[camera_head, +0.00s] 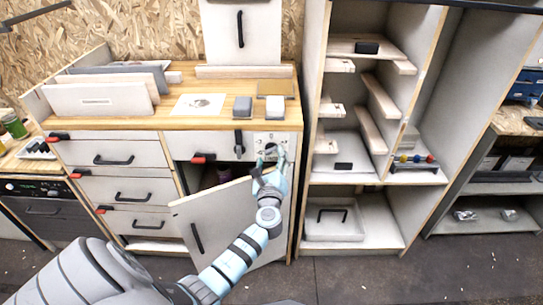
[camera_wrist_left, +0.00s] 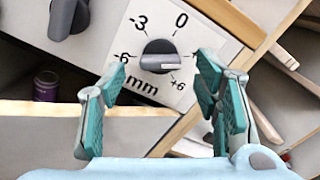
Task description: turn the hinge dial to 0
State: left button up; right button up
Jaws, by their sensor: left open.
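The hinge dial (camera_wrist_left: 160,57) is a dark grey knob on a white plate (camera_wrist_left: 138,40) printed with -6, -3, 0, +6 and mm. Its pale pointer line is directed right in the left wrist view, towards the +6 side and away from the 0. In the head view the dial plate (camera_head: 262,138) is at the cabinet's top right corner, partly covered by my gripper. My left gripper (camera_wrist_left: 163,76) is open, with its teal fingers on either side of the dial; contact cannot be told. In the head view the gripper (camera_head: 270,160) is in front of the plate. My right gripper is not in view.
A cabinet door (camera_head: 212,222) hangs open and tilted below my left gripper. A black handle (camera_head: 239,140) is left of the plate; another dark knob (camera_wrist_left: 68,15) shows in the wrist view. Shelving (camera_head: 345,178) stands to the right.

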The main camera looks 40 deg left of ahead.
aim_at(271, 150)
pick_arm(q)
jog(key=shift+x, duration=1.35)
jog(key=shift+c, duration=0.4)
jog(key=c, duration=1.1)
jog(key=shift+o, duration=0.2)
